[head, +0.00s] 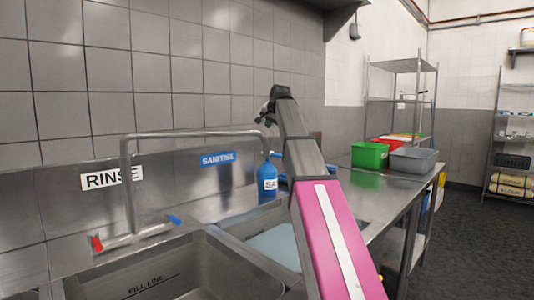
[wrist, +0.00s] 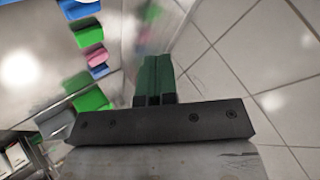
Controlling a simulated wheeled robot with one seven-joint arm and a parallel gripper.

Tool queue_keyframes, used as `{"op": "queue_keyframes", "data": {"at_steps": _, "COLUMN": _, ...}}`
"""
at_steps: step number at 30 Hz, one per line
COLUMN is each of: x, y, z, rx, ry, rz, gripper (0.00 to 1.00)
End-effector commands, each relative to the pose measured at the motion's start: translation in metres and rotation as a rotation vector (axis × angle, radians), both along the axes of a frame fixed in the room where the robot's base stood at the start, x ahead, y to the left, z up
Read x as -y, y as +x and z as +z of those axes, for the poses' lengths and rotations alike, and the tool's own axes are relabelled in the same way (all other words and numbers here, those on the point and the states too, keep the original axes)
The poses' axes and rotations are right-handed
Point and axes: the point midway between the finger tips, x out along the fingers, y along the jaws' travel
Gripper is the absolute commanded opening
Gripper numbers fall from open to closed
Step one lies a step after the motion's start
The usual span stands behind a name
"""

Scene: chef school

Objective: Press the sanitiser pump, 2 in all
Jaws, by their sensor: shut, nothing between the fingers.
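The blue sanitiser bottle (head: 268,181) stands upright with a white label on the steel ledge behind the sinks. Its pump top is near my arm in the picture, with a bit of blue beside the arm link. My gripper (head: 265,116) is raised above the bottle in the head view, against the tiled wall, apart from it. In the wrist view my gripper (wrist: 153,62) shows two green fingers closed together with nothing between them. The bottle cannot be made out in the wrist view.
A metal faucet pipe (head: 190,134) arches beside the bottle. Two sinks lie in front, one with pale liquid (head: 277,246). A green bin (head: 369,154) and a grey tub (head: 413,160) stand on the counter to the right. Wire shelving (head: 402,66) stands behind.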

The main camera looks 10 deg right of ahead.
Motion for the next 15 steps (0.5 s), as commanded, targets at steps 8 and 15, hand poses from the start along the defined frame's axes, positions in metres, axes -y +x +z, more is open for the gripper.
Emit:
{"op": "queue_keyframes", "data": {"at_steps": 8, "x": 0.000, "y": -0.001, "z": -0.010, "rx": 0.000, "ry": 0.000, "rz": 0.000, "gripper": 0.00}}
{"op": "queue_keyframes", "data": {"at_steps": 15, "x": 0.000, "y": -0.001, "z": -0.034, "rx": -0.001, "ry": 0.000, "rz": 0.000, "gripper": 0.00}}
